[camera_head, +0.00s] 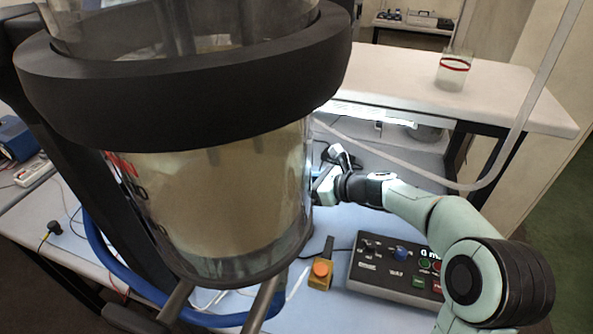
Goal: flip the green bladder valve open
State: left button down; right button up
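My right gripper (328,172) reaches in from the right and is just beside the right side of the large clear cylinder (225,195). Its pale finger parts show near the cylinder wall, but the fingertips are partly hidden, so I cannot tell whether they are open or shut. A small bit of blue shows by the fingers, too small to identify. I cannot make out a green valve; the cylinder and gripper hide part of that area. My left gripper is not in view.
A control box (395,270) with knobs and coloured buttons and a yellow box with an orange button (320,272) sit below my arm. A clear hose (510,140) hangs at right. A beaker with red bands (455,70) stands on the white shelf (400,85).

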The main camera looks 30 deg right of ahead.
jog(key=shift+x, duration=1.2)
grip_shut()
jog(key=shift+w+n+g+y+p, duration=0.15)
jog(key=shift+n+g+y+p, duration=0.65)
jog(key=shift+n+y+p, duration=0.3)
jog(key=shift+f+n+g+y, duration=0.1)
jog(key=shift+n+g+y, duration=0.2)
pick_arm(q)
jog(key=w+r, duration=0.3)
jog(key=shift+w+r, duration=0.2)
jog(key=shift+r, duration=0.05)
pick_arm(e)
jog(key=shift+f, duration=0.1)
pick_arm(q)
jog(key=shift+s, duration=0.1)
pick_arm(e)
jog(key=shift+a, duration=0.1)
